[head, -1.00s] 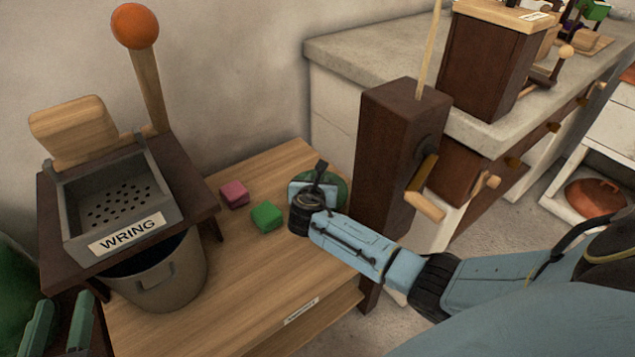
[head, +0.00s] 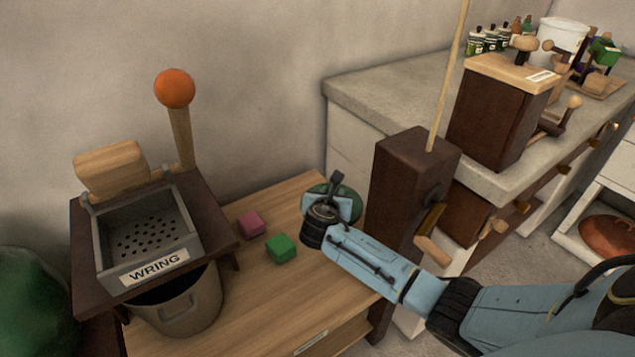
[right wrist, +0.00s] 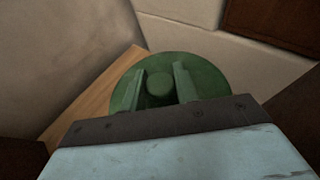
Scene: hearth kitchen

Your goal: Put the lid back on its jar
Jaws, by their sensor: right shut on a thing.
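The lid is a green disc with a round knob (right wrist: 160,83). In the right wrist view the two green fingers of my right gripper (right wrist: 157,84) stand on either side of the knob, shut on it. In the head view the lid (head: 347,201) shows partly behind my right gripper (head: 333,208), over the far right end of the wooden table. I cannot make out the jar; whatever is under the lid is hidden by the lid and gripper. My left gripper is not in view.
On the table (head: 245,300) are a pink cube (head: 251,223) and a green cube (head: 281,248), left of the gripper. A WRING-labelled press (head: 150,235) with a bucket (head: 178,302) stands left. A dark wooden post (head: 405,190) stands close on the right, before a stone counter (head: 385,90).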

